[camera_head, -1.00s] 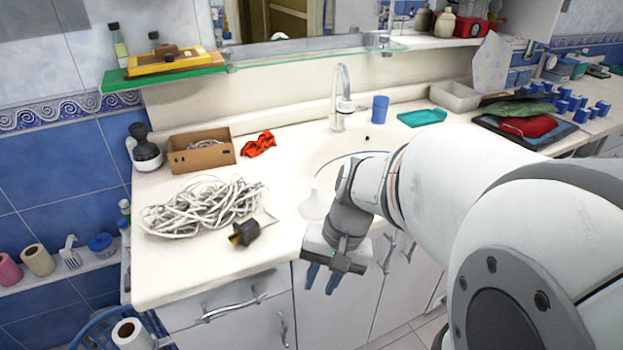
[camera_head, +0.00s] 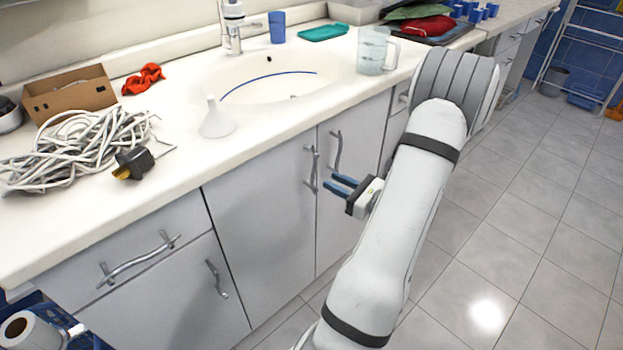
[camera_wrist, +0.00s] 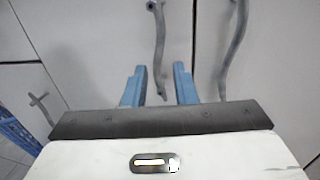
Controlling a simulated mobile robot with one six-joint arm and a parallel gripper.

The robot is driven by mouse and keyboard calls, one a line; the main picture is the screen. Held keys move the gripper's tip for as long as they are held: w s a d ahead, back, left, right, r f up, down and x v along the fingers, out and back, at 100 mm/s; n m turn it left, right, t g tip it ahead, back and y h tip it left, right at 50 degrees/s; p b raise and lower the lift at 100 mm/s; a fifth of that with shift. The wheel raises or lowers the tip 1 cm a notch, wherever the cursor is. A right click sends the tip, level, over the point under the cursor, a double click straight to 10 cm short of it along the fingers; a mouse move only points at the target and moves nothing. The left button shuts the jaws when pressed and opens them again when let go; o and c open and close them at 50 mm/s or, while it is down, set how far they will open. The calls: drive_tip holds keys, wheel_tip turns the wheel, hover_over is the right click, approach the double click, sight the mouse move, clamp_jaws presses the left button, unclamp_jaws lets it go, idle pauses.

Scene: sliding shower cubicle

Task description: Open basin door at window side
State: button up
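The basin cabinet has two grey doors side by side under the sink. The left door (camera_head: 258,215) has a wavy metal handle (camera_head: 312,168) near its right edge. The right door (camera_head: 340,220) has a similar handle (camera_head: 337,150) near its left edge. Both look shut; no window shows. My gripper (camera_head: 334,182) is open, its blue fingers pointing at the left door's handle from close by. In the wrist view my gripper (camera_wrist: 158,78) has the lower part of the left handle (camera_wrist: 158,45) between its fingers in the picture; contact cannot be told. The right handle (camera_wrist: 236,45) lies outside the right finger.
The white counter (camera_head: 150,210) overhangs the doors, with a funnel (camera_head: 216,118), a jug (camera_head: 374,50) and a cable heap (camera_head: 75,150) on it. A drawer handle (camera_head: 138,262) sticks out at left. Tiled floor (camera_head: 500,230) is clear on the right.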

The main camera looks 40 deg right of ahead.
sight(313, 174)
drive_tip(key=shift+b+x, duration=0.4)
drive_tip(key=shift+x, duration=3.15)
clamp_jaws()
drive_tip(key=shift+a, duration=0.35)
